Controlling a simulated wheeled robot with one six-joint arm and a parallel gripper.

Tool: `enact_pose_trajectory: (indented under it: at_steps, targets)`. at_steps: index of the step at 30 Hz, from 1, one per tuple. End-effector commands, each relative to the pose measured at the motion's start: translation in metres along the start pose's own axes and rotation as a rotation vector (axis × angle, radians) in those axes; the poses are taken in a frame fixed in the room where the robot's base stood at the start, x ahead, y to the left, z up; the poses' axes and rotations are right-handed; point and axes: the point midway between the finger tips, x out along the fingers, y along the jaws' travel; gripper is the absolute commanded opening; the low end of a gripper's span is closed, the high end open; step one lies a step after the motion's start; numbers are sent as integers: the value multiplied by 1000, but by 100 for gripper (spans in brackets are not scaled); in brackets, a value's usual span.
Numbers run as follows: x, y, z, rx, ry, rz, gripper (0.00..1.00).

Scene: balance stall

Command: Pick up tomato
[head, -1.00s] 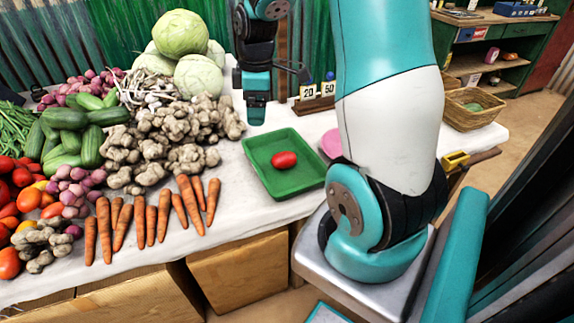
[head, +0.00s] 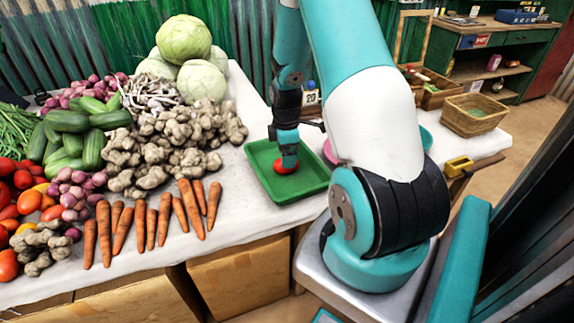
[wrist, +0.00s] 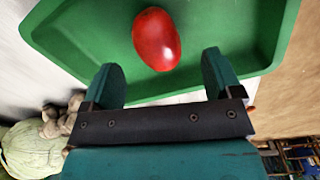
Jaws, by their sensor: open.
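A red oval tomato (head: 285,168) lies in a shallow green tray (head: 262,184) on the white-covered table. My gripper (head: 289,158) is over the tray, and in the head view it hides the upper part of the tomato. In the wrist view the tomato (wrist: 156,39) lies just beyond the two teal fingertips, roughly midway between them. My gripper (wrist: 165,65) is open and empty there. The tray (wrist: 90,30) fills the upper part of the wrist view. The exact height of the fingertips above the tray floor cannot be told.
Carrots (head: 152,220) and a pile of ginger (head: 160,150) lie left of the tray. Cabbages (head: 183,38) stand behind. A wicker basket (head: 473,114) stands to the right. Other tomatoes (head: 20,180) lie at the far left.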

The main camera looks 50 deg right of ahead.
Motion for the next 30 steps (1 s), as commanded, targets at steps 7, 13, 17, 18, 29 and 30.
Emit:
enact_pose_trajectory:
  at_steps: [7,13,17,18,29,30]
  targets:
    - [38,1,0,0,0,-5,85]
    - [48,2,0,0,0,-1,85]
    - [48,2,0,0,0,-1,85]
    - [48,2,0,0,0,-1,80]
    - [47,2,0,0,0,-1,29]
    - [47,2,0,0,0,-1,29]
